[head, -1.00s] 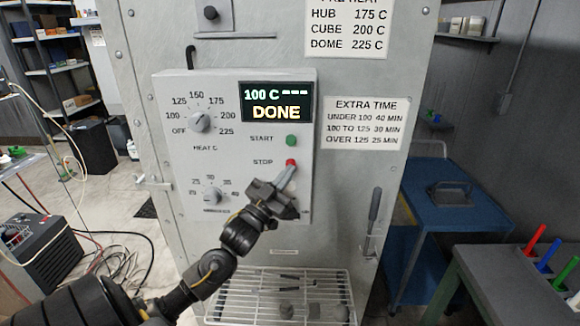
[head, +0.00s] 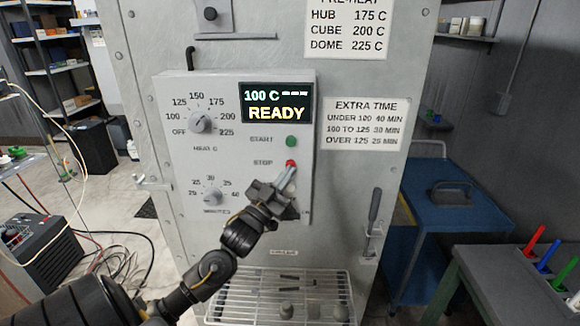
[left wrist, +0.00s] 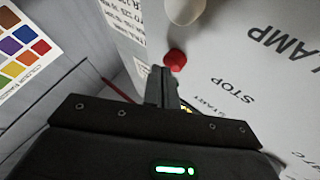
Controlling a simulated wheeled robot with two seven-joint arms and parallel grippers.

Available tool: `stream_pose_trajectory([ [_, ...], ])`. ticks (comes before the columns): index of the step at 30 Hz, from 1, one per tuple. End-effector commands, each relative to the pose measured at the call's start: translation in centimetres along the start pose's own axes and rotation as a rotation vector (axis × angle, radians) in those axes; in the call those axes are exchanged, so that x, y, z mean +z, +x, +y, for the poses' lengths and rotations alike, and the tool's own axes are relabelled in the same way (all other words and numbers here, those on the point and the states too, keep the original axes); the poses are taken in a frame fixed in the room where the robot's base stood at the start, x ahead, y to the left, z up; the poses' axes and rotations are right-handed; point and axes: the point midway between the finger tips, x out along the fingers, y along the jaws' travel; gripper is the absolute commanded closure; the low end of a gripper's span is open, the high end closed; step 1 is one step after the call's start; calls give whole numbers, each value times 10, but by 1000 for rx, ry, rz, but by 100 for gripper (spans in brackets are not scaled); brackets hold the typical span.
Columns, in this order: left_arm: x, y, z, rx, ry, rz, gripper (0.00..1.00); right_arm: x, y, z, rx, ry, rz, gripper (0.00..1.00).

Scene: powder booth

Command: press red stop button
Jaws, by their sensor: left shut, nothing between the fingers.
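The red stop button (head: 291,163) is on the right side of the grey control box, beside the word STOP and below the green start button (head: 291,141). The display (head: 276,103) reads 100 C and READY. My left gripper (head: 289,175) is shut and empty, its fingertips just below the red button in the head view. I cannot tell whether they touch it. In the left wrist view the red button (left wrist: 175,60) shows just beyond the tips of the shut fingers (left wrist: 163,80). My right gripper is not in view.
Two dials (head: 201,122) sit on the left of the box. A wire rack (head: 270,310) with small pieces is below. A door handle (head: 373,215) sticks out at the right. A blue cart (head: 430,220) and a bench with coloured tools stand further right.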

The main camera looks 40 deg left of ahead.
Motion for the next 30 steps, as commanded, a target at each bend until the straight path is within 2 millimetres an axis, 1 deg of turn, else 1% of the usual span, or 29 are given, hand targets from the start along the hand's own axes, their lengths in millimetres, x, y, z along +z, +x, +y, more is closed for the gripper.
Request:
stream_pose_trajectory([
  [6, -5, -7, 5, 0, -1, 0, 100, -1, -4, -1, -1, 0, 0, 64],
  [17, -7, -9, 7, 1, -1, 0, 100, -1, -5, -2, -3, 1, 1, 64],
  [30, -28, -37, 27, 1, -2, 0, 100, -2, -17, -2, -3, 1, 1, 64],
])
